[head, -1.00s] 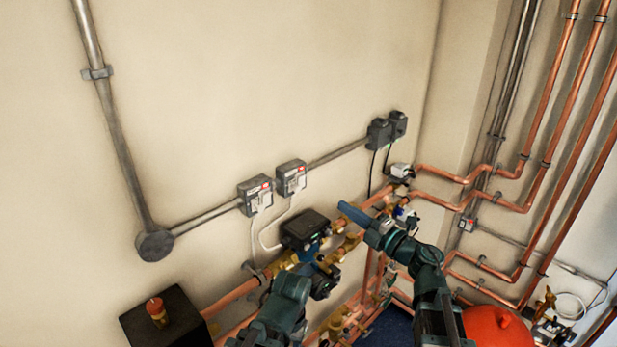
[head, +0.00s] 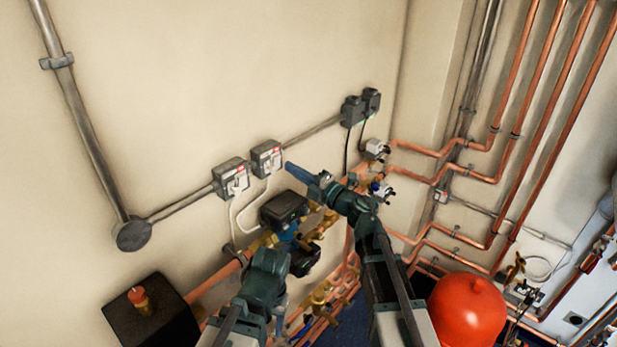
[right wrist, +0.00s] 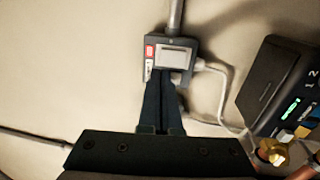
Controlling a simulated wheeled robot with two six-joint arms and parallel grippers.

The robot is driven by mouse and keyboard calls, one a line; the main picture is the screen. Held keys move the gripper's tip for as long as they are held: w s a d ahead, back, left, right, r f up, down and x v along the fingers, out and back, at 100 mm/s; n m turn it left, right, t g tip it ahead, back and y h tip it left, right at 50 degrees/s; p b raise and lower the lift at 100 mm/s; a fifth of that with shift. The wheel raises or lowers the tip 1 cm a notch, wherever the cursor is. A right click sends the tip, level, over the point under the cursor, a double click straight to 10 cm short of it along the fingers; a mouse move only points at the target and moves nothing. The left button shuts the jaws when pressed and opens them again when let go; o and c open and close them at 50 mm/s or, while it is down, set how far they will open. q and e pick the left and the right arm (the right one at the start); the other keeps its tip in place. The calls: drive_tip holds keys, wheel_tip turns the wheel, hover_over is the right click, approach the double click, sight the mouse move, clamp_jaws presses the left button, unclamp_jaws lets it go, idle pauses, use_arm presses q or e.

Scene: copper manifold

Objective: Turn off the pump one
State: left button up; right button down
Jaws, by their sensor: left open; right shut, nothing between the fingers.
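Two grey switch boxes with red labels are on the wall in the head view: a left one (head: 232,178) and a right one (head: 267,158). Their lettering is too small to read. My right gripper (head: 290,168) is shut and empty, its tips close to the right box. In the right wrist view my right gripper (right wrist: 164,82) has its tips at the lower edge of a switch box (right wrist: 174,54) with a red label and pale switch plate. Contact cannot be told. My left gripper (head: 268,258) is lower, near the pipework; its fingers are hard to make out.
A black pump unit (head: 284,209) sits below the boxes; its green-lit panel shows in the right wrist view (right wrist: 278,88). Copper pipes (head: 420,150) run at the right. A red vessel (head: 468,308) and a black box (head: 150,322) stand low.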

sight(276, 158)
use_arm(q)
drive_tip(key=shift+r, duration=0.2)
use_arm(e)
drive_tip(key=shift+x, duration=1.95)
